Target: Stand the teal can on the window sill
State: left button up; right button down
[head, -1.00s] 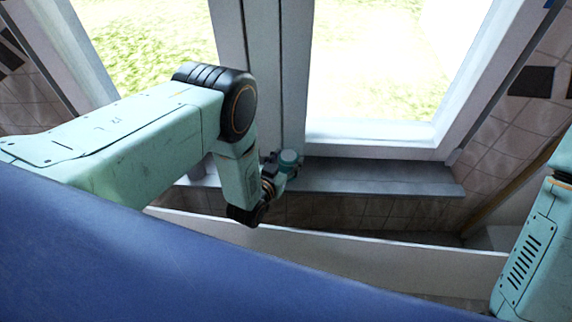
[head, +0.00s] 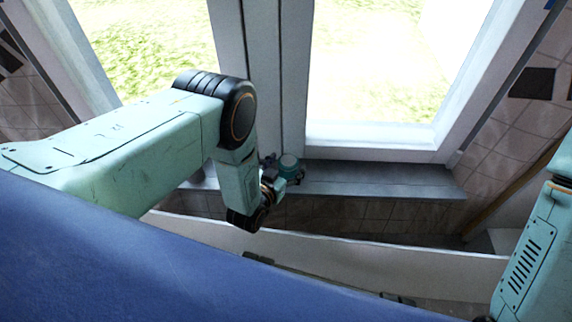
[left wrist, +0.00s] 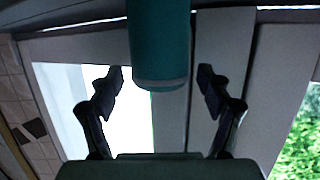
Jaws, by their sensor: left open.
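The teal can (head: 289,161) is at the window sill (head: 390,180), in front of the window's middle post. It looks upright, but its foot is hidden in the head view, so I cannot tell there whether it touches the sill. My left gripper (head: 283,174) is at the can, its fingers partly hidden by my wrist. In the left wrist view the can (left wrist: 160,45) comes down from the top edge between the fingertips of my open left gripper (left wrist: 160,78). A gap shows on both sides of it. My right gripper is out of view.
The window frame (head: 375,150) rises behind the sill. A long pale ledge (head: 400,258) runs below and nearer to me. A large blue surface (head: 150,265) fills the lower left foreground. The sill is clear to the right of the can.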

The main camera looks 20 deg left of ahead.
pick_arm(q)
jog(key=shift+r, duration=0.15)
jog(key=p+v, duration=0.4)
jog(key=v, duration=0.8)
jog(key=shift+p, duration=0.4)
jog(key=b+x, duration=0.2)
jog(key=x, duration=0.4)
jog(key=b+x, duration=0.3)
jog(key=x, duration=0.3)
jog(key=shift+w+f, duration=0.1)
jog(key=shift+f, duration=0.2)
notch_tip(320, 180, up, 2)
jog(key=shift+r+p, duration=0.1)
jog(key=shift+p, duration=0.55)
jog(key=shift+r, duration=0.4)
jog(key=shift+f, duration=0.1)
jog(key=shift+f, duration=0.1)
